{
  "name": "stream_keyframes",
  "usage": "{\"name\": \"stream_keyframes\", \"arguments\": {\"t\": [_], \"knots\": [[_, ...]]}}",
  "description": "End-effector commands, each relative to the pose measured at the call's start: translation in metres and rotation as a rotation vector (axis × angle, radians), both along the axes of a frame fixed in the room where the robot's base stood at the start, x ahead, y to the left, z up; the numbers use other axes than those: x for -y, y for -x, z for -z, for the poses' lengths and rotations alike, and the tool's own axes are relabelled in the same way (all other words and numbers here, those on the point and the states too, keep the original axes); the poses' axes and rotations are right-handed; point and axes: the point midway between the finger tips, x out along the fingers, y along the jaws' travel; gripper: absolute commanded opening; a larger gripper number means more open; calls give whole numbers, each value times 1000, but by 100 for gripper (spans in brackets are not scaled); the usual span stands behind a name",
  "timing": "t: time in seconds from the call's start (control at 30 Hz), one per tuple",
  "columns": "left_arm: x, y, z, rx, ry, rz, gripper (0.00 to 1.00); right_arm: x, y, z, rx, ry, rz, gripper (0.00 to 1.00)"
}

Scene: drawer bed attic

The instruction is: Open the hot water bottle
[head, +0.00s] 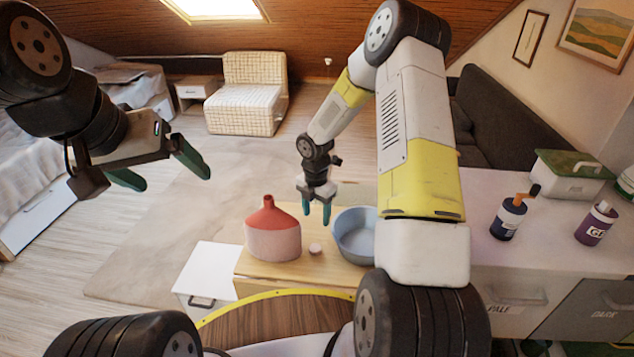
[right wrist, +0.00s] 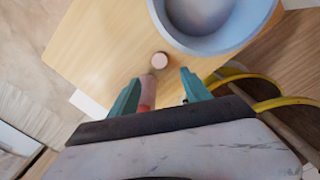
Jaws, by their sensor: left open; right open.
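The hot water bottle (head: 273,238) stands upright on the wooden table, with a pink body and a red shoulder and neck. A small pale pink round piece, like a cap (head: 315,249), lies on the table just right of it. The cap also shows in the right wrist view (right wrist: 160,60), with a pink and red part of the bottle (right wrist: 148,90) between the fingers. My right gripper (head: 316,211) is open and empty, above the table to the right of the bottle's neck. My left gripper (head: 175,182) is open and empty, raised over the floor at the left.
A blue-grey bowl (head: 354,236) sits on the wooden table (head: 262,271) right of the cap. A counter at the right holds a dark pump bottle (head: 509,218), a purple bottle (head: 596,224) and a green-lidded box (head: 572,176). A white drawer (head: 207,272) stands left of the table.

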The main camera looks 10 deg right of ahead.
Motion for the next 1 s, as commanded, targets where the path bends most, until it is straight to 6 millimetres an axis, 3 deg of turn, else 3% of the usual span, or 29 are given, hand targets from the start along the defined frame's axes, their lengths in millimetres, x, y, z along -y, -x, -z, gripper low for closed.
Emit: {"name": "stream_keyframes", "arguments": {"t": [0.13, 0.23, 0.5, 0.73, 0.9, 1.0], "knots": [[0, 0, 0, 0, 0, 0, 89, 13, 5, -77, 75, 18, 261, 56], [0, 0, 0, 0, 0, 0, 89, 20, 20, -133, 132, 7, 495, 56], [0, 0, 0, 0, 0, 0, 89, 28, 89, -255, 253, -136, 1132, 56], [0, 0, 0, 0, 0, 0, 89, 23, 167, -322, 262, -383, 1654, 56], [0, 0, 0, 0, 0, 0, 89, 15, 217, -346, 185, -585, 1962, 56], [0, 0, 0, 0, 0, 0, 89, 11, 237, -352, 129, -671, 2079, 56]]}}
